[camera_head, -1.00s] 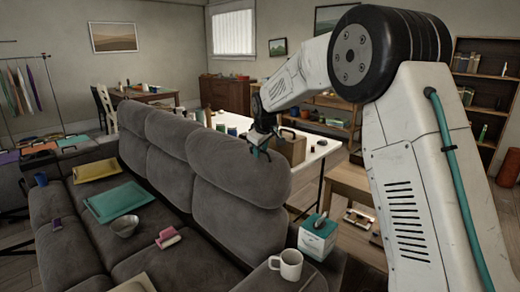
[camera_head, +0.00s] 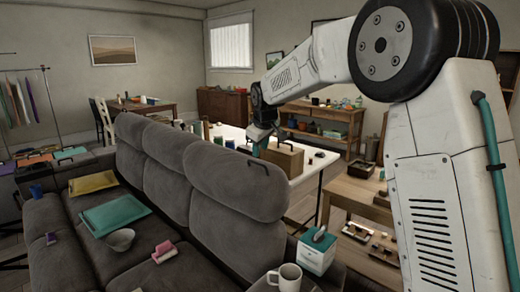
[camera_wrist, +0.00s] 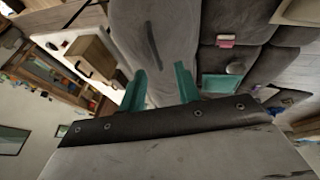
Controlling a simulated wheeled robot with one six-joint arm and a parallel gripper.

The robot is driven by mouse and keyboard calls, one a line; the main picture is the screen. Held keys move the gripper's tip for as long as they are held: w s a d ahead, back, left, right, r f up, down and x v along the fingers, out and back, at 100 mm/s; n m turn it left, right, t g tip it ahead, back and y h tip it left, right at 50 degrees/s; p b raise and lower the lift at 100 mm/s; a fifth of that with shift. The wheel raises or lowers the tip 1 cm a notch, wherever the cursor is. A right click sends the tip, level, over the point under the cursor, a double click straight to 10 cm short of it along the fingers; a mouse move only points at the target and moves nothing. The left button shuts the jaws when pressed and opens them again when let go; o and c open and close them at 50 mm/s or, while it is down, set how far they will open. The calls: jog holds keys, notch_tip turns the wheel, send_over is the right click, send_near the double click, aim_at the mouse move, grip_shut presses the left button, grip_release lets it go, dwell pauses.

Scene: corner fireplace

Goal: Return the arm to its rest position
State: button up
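My gripper (camera_head: 260,143) hangs at the end of my white arm, above and behind the right end of the grey sofa's back (camera_head: 235,183). In the wrist view its two teal fingers (camera_wrist: 160,84) stand well apart with nothing between them; it is open and empty. The sofa back also shows beyond the fingers in the wrist view (camera_wrist: 155,40). A brown box with a dark handle (camera_head: 283,158) stands on the white table close to the gripper in the head view. My arm's large black joint is at the upper right.
A white mug (camera_head: 286,278) and a tissue box (camera_head: 317,252) stand near the sofa's right arm. A teal tray (camera_head: 115,214), a bowl (camera_head: 120,240) and a pink item (camera_head: 164,251) lie on the seats. A wooden bench (camera_head: 355,194) is beside my arm.

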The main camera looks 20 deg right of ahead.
jog(key=s+d+f+m+g, duration=0.1)
jog(key=s+m+g, duration=0.1)
jog(key=s, duration=2.3)
jog(key=s+d+f+m+g, duration=0.1)
jog(key=s+m, duration=0.4)
jog(key=s, duration=2.1)
jog(key=shift+d+f+g, duration=0.4)
jog(key=shift+f+g, duration=0.2)
jog(key=shift+f, duration=0.05)
